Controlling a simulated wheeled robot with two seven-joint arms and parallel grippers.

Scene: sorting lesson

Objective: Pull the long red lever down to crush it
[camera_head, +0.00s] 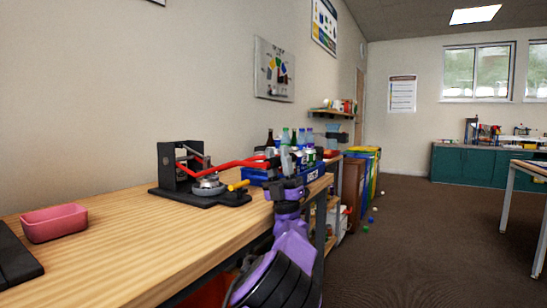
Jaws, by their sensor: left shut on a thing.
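The can crusher (180,168) stands on the wooden bench, with a black upright and a black base plate. Its long red lever (238,164) runs nearly level to the right, toward my left gripper. A silver, flattened round piece (208,184) sits under the lever on the base. A short yellow handle (238,185) sticks out at the base's right side. My left gripper (285,160) is at the lever's right end and is shut on it; the fingertips and grip are small and partly hidden against the bottles behind. My right gripper is out of view.
A blue crate (312,175) with several bottles and cans stands behind my left gripper. A pink tray (54,222) sits on the bench (150,240) at left, beside a dark flat item (14,258). Coloured bins (362,170) stand beyond the bench; open floor lies right.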

